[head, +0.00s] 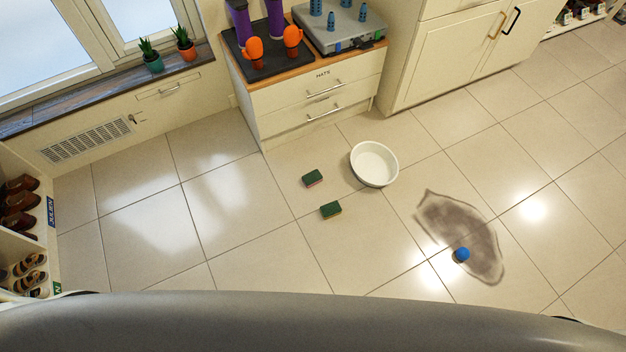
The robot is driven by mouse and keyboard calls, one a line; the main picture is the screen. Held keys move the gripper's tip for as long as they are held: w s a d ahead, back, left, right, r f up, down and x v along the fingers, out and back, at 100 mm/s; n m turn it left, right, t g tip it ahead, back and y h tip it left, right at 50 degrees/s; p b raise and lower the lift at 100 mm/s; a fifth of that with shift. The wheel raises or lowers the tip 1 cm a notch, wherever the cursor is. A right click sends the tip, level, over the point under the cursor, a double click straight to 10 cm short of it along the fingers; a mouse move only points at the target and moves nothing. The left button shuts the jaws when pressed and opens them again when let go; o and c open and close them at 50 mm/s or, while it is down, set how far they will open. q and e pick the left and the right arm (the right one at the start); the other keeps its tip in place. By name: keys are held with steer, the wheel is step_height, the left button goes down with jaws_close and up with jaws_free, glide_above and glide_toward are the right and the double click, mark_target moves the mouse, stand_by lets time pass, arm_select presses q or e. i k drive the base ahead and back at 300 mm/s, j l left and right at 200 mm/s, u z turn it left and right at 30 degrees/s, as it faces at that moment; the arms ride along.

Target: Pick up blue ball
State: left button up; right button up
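A small blue ball (461,254) lies on the tiled floor at the lower right of the head view. It sits on a dark grey-brown stain (465,228), near the stain's lower left part. Neither of my grippers shows in this view. Nothing touches the ball.
A white basin (374,164) and two green sponges (313,178) (331,210) lie on the floor left of the ball. A drawer cabinet (318,96) and cupboards (450,55) stand behind. A shoe cubby (45,225) is at the left. Floor around the ball is clear.

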mark_target(463, 253)
steer(key=z, duration=1.75)
